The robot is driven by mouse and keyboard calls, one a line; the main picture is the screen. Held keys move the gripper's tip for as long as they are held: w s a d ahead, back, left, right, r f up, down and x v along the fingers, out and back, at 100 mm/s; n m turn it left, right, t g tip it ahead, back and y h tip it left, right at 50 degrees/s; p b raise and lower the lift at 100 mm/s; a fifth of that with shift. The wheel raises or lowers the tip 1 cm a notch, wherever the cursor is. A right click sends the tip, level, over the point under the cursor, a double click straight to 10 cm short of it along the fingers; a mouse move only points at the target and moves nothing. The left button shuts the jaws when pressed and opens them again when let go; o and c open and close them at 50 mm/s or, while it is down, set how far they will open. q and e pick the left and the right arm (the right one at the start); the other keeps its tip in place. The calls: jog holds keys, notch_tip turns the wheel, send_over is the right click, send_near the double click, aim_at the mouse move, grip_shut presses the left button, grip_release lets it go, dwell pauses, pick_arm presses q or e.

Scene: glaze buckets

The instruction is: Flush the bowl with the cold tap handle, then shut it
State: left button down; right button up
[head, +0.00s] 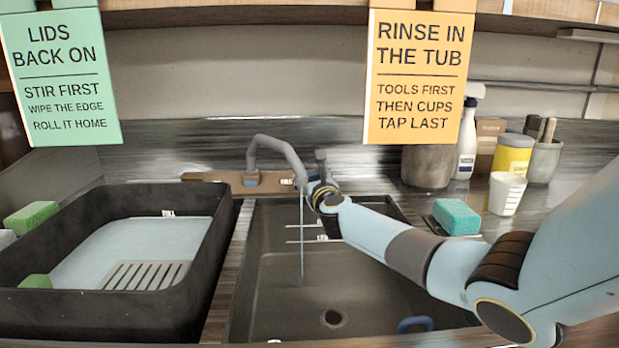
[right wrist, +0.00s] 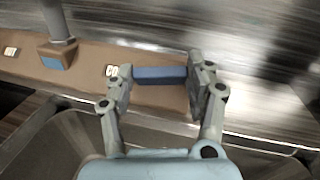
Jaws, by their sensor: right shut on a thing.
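The grey tap spout (head: 278,147) stands behind the dark sink bowl (head: 275,270), and a thin stream of water (head: 302,240) falls from it into the bowl. My right gripper (head: 318,187) reaches to the right of the spout. In the right wrist view, my right gripper (right wrist: 160,78) has its fingers at the two ends of the blue cold tap handle (right wrist: 160,76) and is shut on it. The handle is mostly hidden behind my gripper in the head view. My left gripper is not in view.
A black tub (head: 120,305) with a ribbed tray inside stands left of the sink. A teal sponge (head: 456,216), white cup (head: 507,193) and spray bottle (head: 467,140) are at right. A blue loop (head: 414,324) shows at the bowl's front. Two signs hang above.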

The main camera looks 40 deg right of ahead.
jog(key=n+y, duration=0.1)
jog(key=n, duration=0.1)
jog(key=n+t+y, duration=0.1)
jog(key=n+y, duration=0.1)
jog(key=shift+s+d, duration=0.1)
jog(key=shift+d, duration=0.1)
jog(key=shift+d+n+y+b, duration=0.1)
jog(key=shift+n+y+b, duration=0.5)
jog(key=shift+n+y, duration=0.55)
jog(key=n+y+b, duration=0.1)
jog(key=n+y, duration=0.1)
jog(key=n+g+y+b, duration=0.1)
jog(key=n+y+b, duration=0.1)
jog(key=shift+d+n, duration=0.2)
jog(key=shift+n, duration=0.15)
jog(key=shift+r+n+g+y+b, duration=0.2)
jog(key=shift+n+g+y+b, duration=0.4)
jog(key=shift+n+y, duration=0.4)
jog(key=shift+n, duration=0.3)
jog(key=o, duration=1.2)
